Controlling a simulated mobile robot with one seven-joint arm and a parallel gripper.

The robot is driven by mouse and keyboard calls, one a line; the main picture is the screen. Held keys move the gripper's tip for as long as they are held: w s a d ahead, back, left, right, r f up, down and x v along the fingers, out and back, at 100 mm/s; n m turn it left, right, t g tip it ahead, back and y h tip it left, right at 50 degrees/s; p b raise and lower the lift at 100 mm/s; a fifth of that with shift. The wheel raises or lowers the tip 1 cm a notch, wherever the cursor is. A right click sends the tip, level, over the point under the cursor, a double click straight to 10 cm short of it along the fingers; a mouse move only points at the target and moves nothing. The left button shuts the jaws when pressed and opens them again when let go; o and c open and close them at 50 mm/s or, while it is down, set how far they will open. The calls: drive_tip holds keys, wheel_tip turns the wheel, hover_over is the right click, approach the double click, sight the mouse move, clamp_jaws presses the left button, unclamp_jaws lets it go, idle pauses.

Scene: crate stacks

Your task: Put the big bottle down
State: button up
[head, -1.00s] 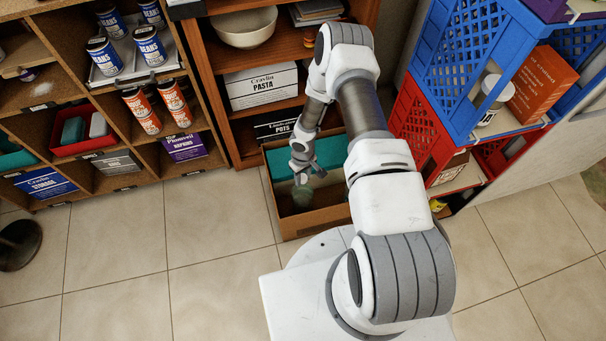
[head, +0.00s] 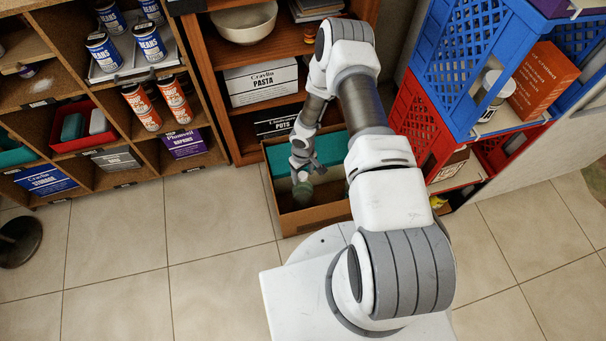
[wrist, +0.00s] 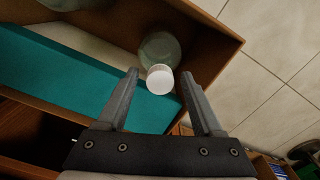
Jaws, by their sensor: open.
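The big bottle (wrist: 159,47) is pale green glass with a white cap (wrist: 160,78). In the wrist view it stands near a corner of an open brown box (wrist: 218,48), with its cap toward the camera. In the head view it shows small and dark (head: 303,194) inside the box (head: 318,216). My gripper (wrist: 159,75) is open, with one finger on each side of the cap and a visible gap to both. In the head view my gripper (head: 303,174) is over the box, and its fingers are hard to make out.
A teal block (wrist: 70,75) lies along the box beside the bottle. Brown shelves (head: 262,75) stand behind, a cubby rack (head: 60,100) with cans is at left, and red (head: 415,120) and blue (head: 465,70) crates are at right. The tiled floor (head: 200,220) in front is clear.

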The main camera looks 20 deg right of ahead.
drive_tip(key=w+d+r+m+t+h+p, duration=0.1)
drive_tip(key=d+r+p, duration=0.1)
drive_tip(key=r, duration=2.1)
drive_tip(key=d+r+m+t+h+p, duration=0.1)
drive_tip(key=d+r+t+h, duration=0.15)
drive_tip(key=r, duration=2.05)
drive_tip(key=s+r+m+y, duration=0.1)
drive_tip(key=s+r+m, duration=0.1)
drive_tip(key=s+r, duration=0.85)
drive_tip(key=s+a+r+t+y, duration=0.1)
drive_tip(key=s+a+r, duration=0.1)
drive_tip(key=s, duration=0.3)
drive_tip(key=s+a+r+t+y, duration=0.1)
drive_tip(key=s+a+r, duration=0.1)
drive_tip(key=s+r, duration=0.3)
drive_tip(key=shift+s+a, duration=0.35)
drive_tip(key=shift+s, duration=0.15)
drive_tip(key=shift+y, duration=0.25)
wheel_tip(320, 180, up, 19)
drive_tip(key=p, duration=1.8)
drive_tip(key=shift+f+p, duration=0.2)
drive_tip(key=shift+p, duration=0.15)
